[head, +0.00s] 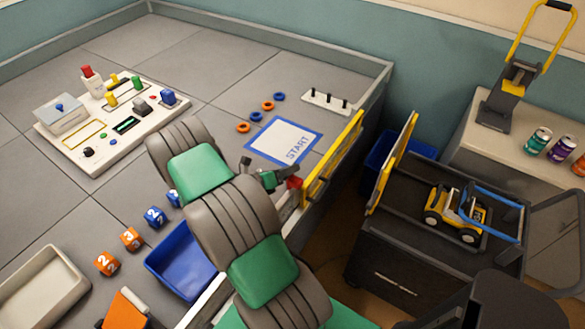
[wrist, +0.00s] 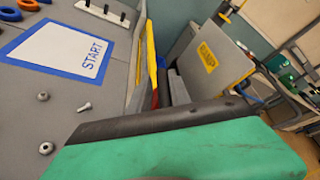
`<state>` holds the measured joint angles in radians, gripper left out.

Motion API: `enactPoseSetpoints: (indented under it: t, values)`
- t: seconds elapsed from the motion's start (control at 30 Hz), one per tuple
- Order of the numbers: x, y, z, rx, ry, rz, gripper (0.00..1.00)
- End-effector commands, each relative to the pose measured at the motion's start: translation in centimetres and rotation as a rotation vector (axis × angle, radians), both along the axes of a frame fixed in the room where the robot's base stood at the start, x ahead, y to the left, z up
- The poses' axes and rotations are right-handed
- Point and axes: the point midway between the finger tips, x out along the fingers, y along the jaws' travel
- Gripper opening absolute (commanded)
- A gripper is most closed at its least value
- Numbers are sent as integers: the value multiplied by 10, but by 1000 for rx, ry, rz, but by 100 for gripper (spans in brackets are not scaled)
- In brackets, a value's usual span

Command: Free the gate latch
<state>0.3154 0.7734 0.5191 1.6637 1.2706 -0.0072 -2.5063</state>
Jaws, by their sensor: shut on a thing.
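The gate (head: 333,160), a panel with a yellow top edge, stands in the field's right wall. The red latch (head: 295,183) is at the gate's near end. My gripper (head: 284,181) is at the latch and shut on it; its fingers are small and partly hidden there. In the wrist view the gate's yellow edge (wrist: 151,58) stands upright, with a bit of the red latch (wrist: 155,98) below it. My green and dark arm parts cover the lower wrist view, hiding the grip.
The white START pad (head: 285,141) lies left of the gate. A dark cart (head: 395,275) with an upright ramp panel (head: 392,163) and a yellow toy vehicle (head: 455,212) stands right of it. A blue bin (head: 180,268) and numbered cubes (head: 131,239) lie left of my arm.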

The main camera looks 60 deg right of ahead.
Motion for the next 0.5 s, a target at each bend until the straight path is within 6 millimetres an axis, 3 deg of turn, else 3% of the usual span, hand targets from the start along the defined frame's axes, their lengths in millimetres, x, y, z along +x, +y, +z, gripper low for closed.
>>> enactPoseSetpoints:
  t: [0.03, 0.5]
  values:
    - [-5, 3, -8, 14, 31, -1, 0]
    - [-4, 7, -9, 14, 91, 7, 0]
